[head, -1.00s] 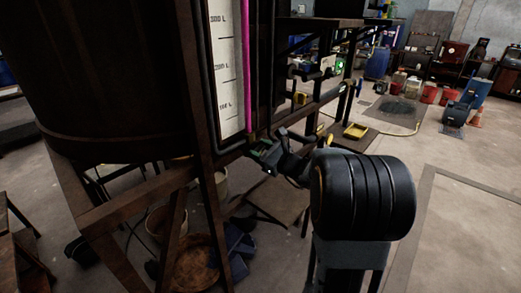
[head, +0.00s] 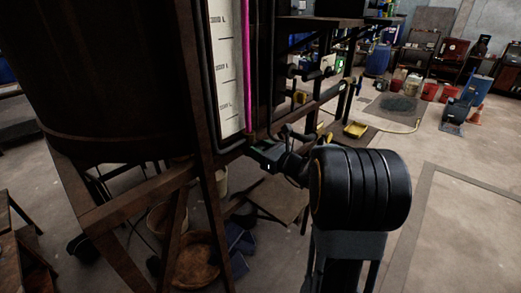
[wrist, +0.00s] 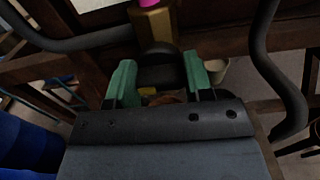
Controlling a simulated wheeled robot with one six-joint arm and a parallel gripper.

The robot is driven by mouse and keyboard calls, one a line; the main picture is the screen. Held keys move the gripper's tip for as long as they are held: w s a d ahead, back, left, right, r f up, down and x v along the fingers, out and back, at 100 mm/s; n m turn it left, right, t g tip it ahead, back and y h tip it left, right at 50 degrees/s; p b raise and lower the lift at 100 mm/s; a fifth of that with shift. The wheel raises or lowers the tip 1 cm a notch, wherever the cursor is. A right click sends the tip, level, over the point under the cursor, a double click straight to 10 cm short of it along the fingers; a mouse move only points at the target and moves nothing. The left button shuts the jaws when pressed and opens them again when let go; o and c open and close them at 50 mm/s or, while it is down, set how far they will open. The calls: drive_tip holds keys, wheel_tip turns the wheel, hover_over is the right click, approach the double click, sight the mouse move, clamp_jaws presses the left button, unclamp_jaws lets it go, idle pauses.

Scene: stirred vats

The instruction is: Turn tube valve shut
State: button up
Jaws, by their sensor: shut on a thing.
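The magenta sight tube (head: 247,70) stands upright beside a white litre scale (head: 228,75) on the vat. In the wrist view, the tube's pink lower end (wrist: 149,3) enters a brass valve body (wrist: 153,26). A dark valve handle (wrist: 160,72) lies below the brass body, between the green fingers of my gripper (wrist: 159,80). My gripper is shut on the handle. In the head view, my gripper (head: 264,153) is at the foot of the tube, where the valve is too small and dark to make out.
Dark curved pipes (wrist: 268,60) flank my gripper in the wrist view. The vat (head: 110,80) and its rusty frame (head: 140,200) fill the left. Buckets and a rusty basin (head: 198,262) stand below. Open floor (head: 455,215) lies at the right.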

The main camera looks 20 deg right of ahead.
drive_tip(key=o, duration=0.9)
drive_tip(key=b+v, duration=0.2)
drive_tip(key=v, duration=1.1)
drive_tip(key=shift+s+d, duration=0.1)
drive_tip(key=shift+s, duration=0.3)
